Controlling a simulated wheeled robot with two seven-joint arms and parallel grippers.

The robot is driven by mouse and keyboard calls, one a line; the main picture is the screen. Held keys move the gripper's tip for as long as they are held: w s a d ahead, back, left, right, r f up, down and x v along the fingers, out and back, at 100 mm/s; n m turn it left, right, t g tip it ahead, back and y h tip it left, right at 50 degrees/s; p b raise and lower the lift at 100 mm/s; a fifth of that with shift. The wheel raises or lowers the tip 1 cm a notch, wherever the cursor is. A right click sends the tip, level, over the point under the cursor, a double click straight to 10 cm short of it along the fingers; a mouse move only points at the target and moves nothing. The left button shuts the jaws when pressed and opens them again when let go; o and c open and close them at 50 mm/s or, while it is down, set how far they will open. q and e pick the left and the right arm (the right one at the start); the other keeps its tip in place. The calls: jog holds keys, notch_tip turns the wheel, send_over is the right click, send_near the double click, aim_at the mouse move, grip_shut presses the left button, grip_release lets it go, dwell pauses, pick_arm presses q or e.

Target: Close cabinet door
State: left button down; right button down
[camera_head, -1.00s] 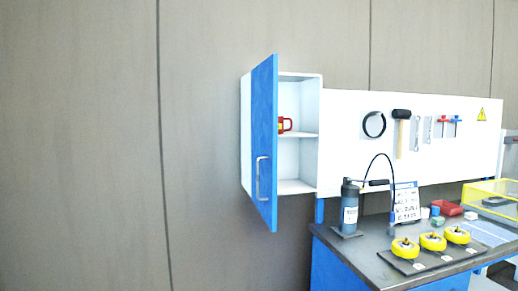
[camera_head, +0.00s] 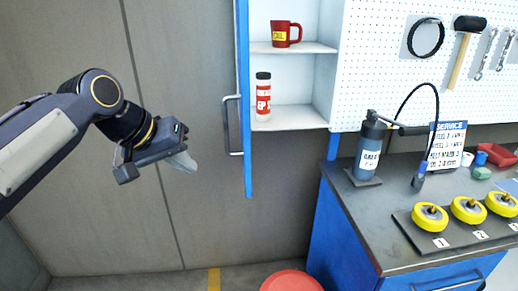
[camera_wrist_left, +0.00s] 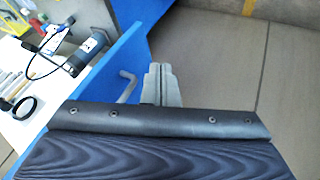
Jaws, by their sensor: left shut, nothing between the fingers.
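The blue cabinet door (camera_head: 244,110) stands wide open and shows edge-on in the head view. Its grey bar handle (camera_head: 231,125) is on the side facing left. The white cabinet (camera_head: 300,85) is open to the right of the door, with a shelf inside. My left gripper (camera_head: 183,160) is shut and empty, left of the door and apart from it, a little below the handle's middle. In the left wrist view the shut fingers (camera_wrist_left: 162,85) show right of the door (camera_wrist_left: 110,65) and its handle (camera_wrist_left: 126,86). My right gripper is not in view.
A red mug (camera_head: 281,34) and a red-and-white bottle (camera_head: 263,97) stand in the cabinet. A red round object (camera_head: 291,281) is below. Left of the door is free room.

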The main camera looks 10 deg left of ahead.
pick_arm(q)
jog(key=w+d+f+p, duration=0.2)
jog(key=w+d+f, duration=0.4)
jog(key=d+f, duration=0.1)
jog(key=shift+w+d, duration=0.35)
jog(key=shift+d, duration=0.05)
jog(key=shift+f, duration=0.1)
jog(key=shift+d, duration=0.1)
